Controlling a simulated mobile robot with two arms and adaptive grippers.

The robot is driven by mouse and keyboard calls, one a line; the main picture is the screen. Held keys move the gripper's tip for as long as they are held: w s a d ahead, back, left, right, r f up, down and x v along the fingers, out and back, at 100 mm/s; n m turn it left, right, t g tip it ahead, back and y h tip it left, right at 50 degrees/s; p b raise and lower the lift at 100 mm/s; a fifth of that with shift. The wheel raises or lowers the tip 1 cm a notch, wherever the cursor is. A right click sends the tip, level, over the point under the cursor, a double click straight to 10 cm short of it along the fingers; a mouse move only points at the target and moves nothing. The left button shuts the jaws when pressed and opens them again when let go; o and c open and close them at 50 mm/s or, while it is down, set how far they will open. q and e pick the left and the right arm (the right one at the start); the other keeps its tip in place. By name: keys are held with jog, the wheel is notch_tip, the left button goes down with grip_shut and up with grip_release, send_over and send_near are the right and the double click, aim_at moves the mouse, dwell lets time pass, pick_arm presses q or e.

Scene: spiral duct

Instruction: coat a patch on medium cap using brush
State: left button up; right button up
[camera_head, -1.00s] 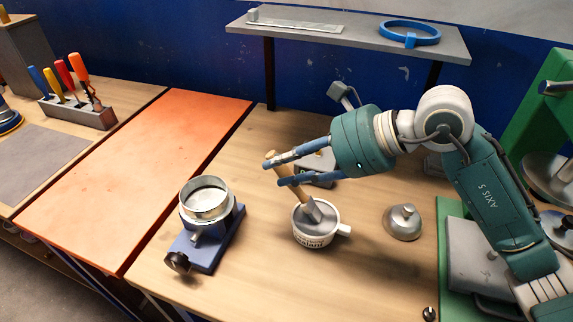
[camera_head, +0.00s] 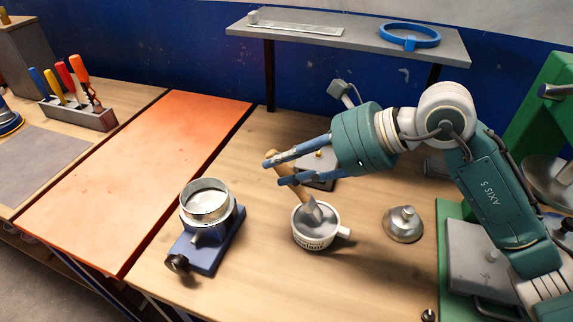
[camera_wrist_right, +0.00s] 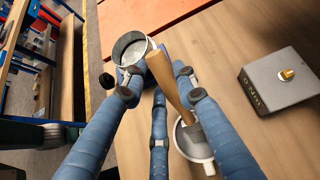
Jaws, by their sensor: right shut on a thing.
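My right gripper (camera_head: 276,172) is shut on the wooden handle of the brush (camera_head: 297,190). The brush is tilted, its grey head (camera_head: 314,212) down at the mouth of the white sealant pot (camera_head: 313,242). I cannot tell whether the bristles touch the contents. In the right wrist view, the brush handle (camera_wrist_right: 172,78) runs between the fingers towards the pot (camera_wrist_right: 207,160). A round metal cap (camera_head: 206,205), likely the medium cap, sits upright in a blue holder (camera_head: 214,252) left of the pot. It also shows in the wrist view (camera_wrist_right: 130,48). My left gripper is out of view.
A small metal lid with a knob (camera_head: 403,226) stands right of the pot. An orange surface (camera_head: 140,175) lies to the left, and a raised shelf (camera_head: 350,44) is at the back.

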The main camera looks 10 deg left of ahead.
jog(key=shift+r+p, duration=1)
jog(key=shift+r, duration=1.35)
jog(key=shift+s+a+r+p, duration=0.1)
jog(key=shift+r+p, duration=0.05)
jog(key=shift+r, duration=0.3)
jog(key=shift+s+a+r+p, duration=0.1)
jog(key=shift+r+p, duration=0.05)
jog(key=shift+r, duration=0.3)
jog(key=shift+w+r, duration=0.1)
